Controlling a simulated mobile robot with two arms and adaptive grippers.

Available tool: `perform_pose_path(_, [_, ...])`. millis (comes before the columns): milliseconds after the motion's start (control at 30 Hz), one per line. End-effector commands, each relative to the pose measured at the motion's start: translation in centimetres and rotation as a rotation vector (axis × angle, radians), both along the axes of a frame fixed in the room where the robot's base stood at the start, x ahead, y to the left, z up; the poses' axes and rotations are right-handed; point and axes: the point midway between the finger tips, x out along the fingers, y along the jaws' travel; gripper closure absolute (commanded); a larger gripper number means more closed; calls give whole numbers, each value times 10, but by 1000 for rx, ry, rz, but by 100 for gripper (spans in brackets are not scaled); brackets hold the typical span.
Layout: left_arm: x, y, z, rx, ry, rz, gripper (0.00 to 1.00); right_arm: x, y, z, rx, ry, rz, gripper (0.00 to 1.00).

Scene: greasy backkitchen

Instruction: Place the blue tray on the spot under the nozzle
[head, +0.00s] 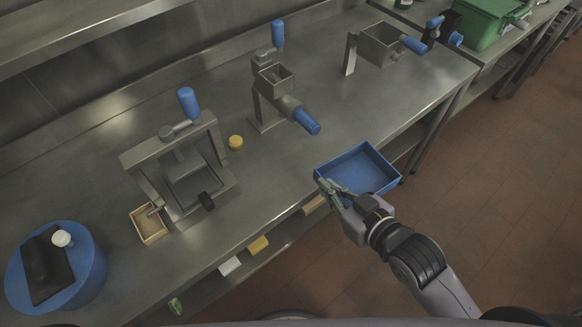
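The blue tray (372,170) is a shallow, empty rectangular box. It appears level and overlaps the front edge of the steel counter, partly over the floor in the picture. My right gripper (328,188) is at the tray's near left corner and appears shut on its rim; the fingertips are small and partly hidden. A steel device (272,92) behind the tray has a hopper, a blue upright handle and a blue cylinder (306,121) pointing down toward the tray. I cannot tell whether this cylinder is the nozzle. My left gripper is not in view.
A steel press (186,170) with a wooden box (149,224) stands at left. A blue round container (82,290) is at lower left. A yellow disc (236,142) lies mid-counter. Another hopper device (380,44) stands farther back. Counter between the hopper devices is clear.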

Motion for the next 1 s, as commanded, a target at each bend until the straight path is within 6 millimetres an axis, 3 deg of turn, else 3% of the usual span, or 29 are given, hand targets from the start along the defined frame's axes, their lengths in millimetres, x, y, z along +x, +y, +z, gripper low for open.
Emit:
perform_pose_path(33, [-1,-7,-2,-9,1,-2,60,-17,5,-14,-2,6,29,100])
perform_pose_path(133, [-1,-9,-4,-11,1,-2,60,-40,13,-26,-1,0,66,100])
perform_pose_path(233, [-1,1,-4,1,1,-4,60,-53,18,-31,0,-5,89,100])
perform_pose_path(333, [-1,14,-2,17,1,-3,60,-53,23,-33,0,-8,95,100])
perform_pose_path(567, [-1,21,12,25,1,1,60,-8,55,-28,3,-15,96,100])
perform_pose_path(1000, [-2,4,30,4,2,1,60,78,117,-31,1,-9,97,100])
